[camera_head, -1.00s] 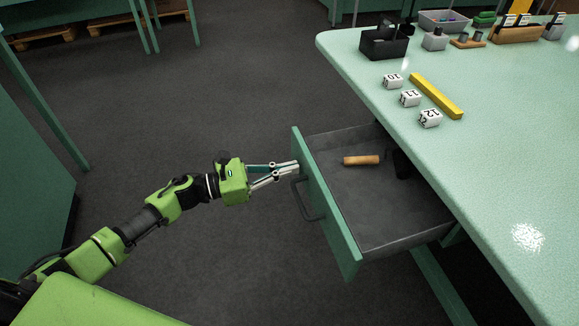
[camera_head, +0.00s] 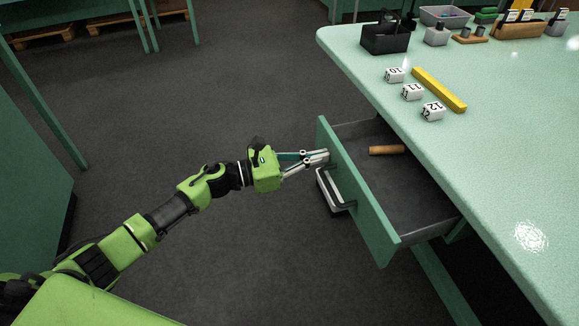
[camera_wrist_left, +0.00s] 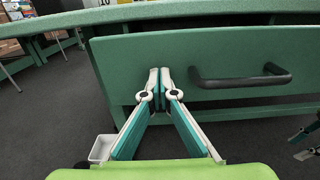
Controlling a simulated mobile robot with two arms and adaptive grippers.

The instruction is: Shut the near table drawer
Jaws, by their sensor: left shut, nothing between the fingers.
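The near table drawer (camera_head: 362,198) is partly open, its green front standing out from the table and its grey inside showing. A wooden cylinder (camera_head: 386,150) lies in it. The dark bar handle (camera_wrist_left: 240,80) is on the drawer front; in the head view it shows below my gripper. My left gripper (camera_head: 328,156) is shut and empty, with its fingertips at the drawer front near its far end. In the left wrist view the fingertips (camera_wrist_left: 160,75) are to the left of the handle, not around it, and seem to touch the front.
The pale green table (camera_head: 490,150) bears several numbered white blocks (camera_head: 412,92), a yellow bar (camera_head: 438,89), a black caddy (camera_head: 386,38) and bins at the back.

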